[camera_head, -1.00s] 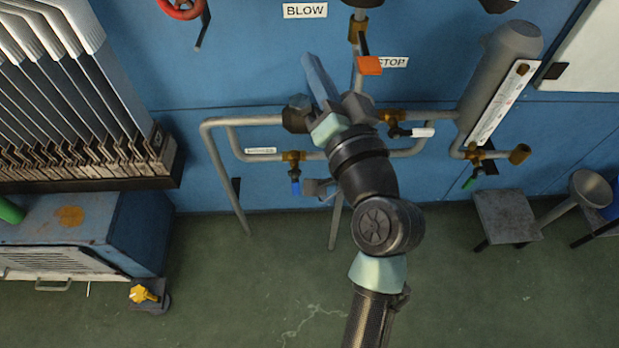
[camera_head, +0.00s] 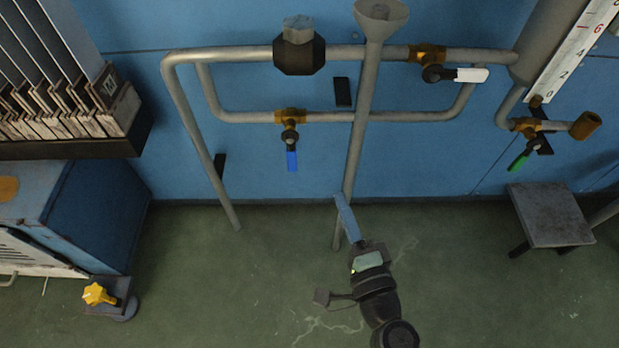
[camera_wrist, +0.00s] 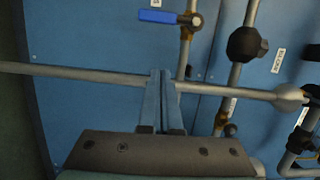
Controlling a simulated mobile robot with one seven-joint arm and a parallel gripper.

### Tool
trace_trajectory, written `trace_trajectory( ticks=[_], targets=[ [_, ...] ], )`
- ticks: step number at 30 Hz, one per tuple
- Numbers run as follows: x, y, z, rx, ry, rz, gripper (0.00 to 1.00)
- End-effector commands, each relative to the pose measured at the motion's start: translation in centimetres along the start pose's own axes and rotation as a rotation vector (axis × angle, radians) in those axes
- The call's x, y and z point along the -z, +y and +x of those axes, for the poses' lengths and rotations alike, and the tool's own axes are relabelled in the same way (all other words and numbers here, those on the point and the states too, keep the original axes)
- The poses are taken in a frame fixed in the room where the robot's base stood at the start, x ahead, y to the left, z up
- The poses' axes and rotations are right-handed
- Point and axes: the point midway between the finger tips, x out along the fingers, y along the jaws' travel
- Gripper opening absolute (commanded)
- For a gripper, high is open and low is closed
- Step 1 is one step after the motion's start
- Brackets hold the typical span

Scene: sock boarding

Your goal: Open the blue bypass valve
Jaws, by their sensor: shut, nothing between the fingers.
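The blue bypass valve (camera_head: 291,137) sits on the lower horizontal pipe of the loop. Its blue lever (camera_head: 291,160) hangs straight down, crosswise to that pipe. In the wrist view the blue lever (camera_wrist: 158,16) is at the top, pointing left from its brass body (camera_wrist: 187,20). My gripper (camera_head: 340,200) is below and to the right of the lever in the head view, apart from it. In the wrist view my gripper's fingers (camera_wrist: 161,75) are together, with nothing between them, and overlap the grey vertical pipe; I cannot tell whether they touch it.
A grey funnel pipe (camera_head: 360,130) stands right of the blue valve. A white-handled valve (camera_head: 468,75) is on the upper pipe, and a green-handled valve (camera_head: 519,160) is farther right. A dark fitting (camera_head: 299,52) sits above the blue lever. A stool (camera_head: 548,215) stands right; open floor lies below.

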Motion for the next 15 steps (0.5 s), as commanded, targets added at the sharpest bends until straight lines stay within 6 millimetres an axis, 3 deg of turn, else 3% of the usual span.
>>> trace_trajectory(
  ticks=[1, 3, 15],
  targets=[
    [-0.04, 1.16, -0.29, -0.001, 0.005, 0.018, 0.0],
    [-0.05, 1.62, -0.49, -0.001, 0.008, 0.032, 0.0],
    [-0.05, 1.65, -0.51, 0.0, 0.01, 0.039, 0.0]
  ],
)
